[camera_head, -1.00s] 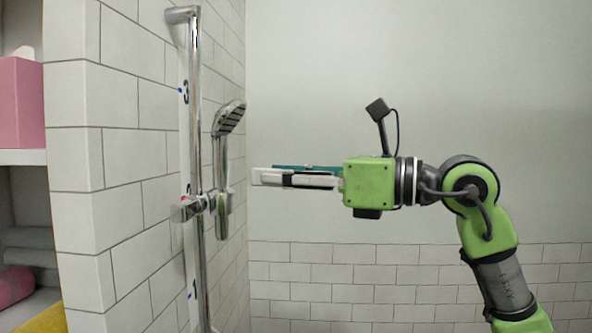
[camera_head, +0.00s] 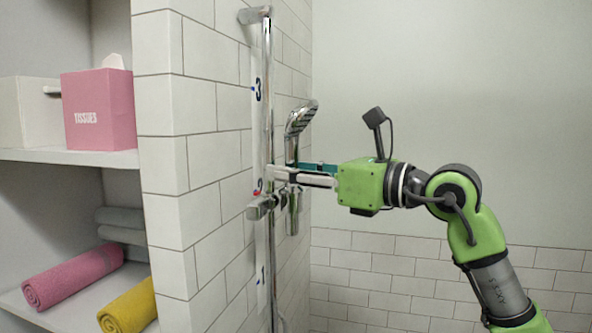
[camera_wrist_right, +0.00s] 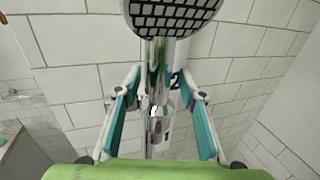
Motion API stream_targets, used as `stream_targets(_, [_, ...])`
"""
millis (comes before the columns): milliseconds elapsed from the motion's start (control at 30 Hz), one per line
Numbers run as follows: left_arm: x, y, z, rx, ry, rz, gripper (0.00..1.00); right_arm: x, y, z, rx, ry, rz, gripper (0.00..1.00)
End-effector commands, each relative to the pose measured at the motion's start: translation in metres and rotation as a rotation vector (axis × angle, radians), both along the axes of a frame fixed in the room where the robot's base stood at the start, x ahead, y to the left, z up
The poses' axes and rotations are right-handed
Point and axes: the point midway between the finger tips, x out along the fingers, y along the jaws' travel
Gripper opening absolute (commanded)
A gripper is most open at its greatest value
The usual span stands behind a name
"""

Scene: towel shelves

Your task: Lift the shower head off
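The chrome shower head (camera_head: 299,118) sits upright in its holder (camera_head: 262,206) on the vertical rail (camera_head: 267,110). My right gripper (camera_head: 280,173) reaches in from the right at the handle, just above the holder, and its fingers cover part of the handle. In the right wrist view the spray face (camera_wrist_right: 172,14) is at the top, with the handle (camera_wrist_right: 160,62) running down between two spread fingers. There is a gap on each side, so the gripper (camera_wrist_right: 160,88) is open around or just in front of the handle. My left gripper is not in view.
The white tiled wall (camera_head: 190,150) stands close behind the rail. At the left, shelves (camera_head: 70,155) hold a pink tissue box (camera_head: 98,110), a white bin (camera_head: 30,112) and rolled pink (camera_head: 72,277) and yellow (camera_head: 130,306) towels. The space right of the rail is free apart from my arm.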

Motion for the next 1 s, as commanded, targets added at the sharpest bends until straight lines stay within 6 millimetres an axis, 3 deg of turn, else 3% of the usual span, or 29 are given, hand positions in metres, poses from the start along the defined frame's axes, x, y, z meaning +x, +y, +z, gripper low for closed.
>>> stream_targets(33, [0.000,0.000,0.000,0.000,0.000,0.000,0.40,0.000,0.000,0.000,0.000,0.000,0.000,0.27])
stream_targets(133, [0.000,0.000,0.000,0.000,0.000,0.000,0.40,0.000,0.000,0.000,0.000,0.000,0.000,0.01])
stream_targets(533, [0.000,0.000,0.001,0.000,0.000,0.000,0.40,-0.001,0.000,0.003,0.002,-0.002,0.000,0.00])
stream_targets(1000, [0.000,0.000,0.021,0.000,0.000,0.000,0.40,-0.001,0.000,0.031,0.002,-0.001,0.001,0.00])
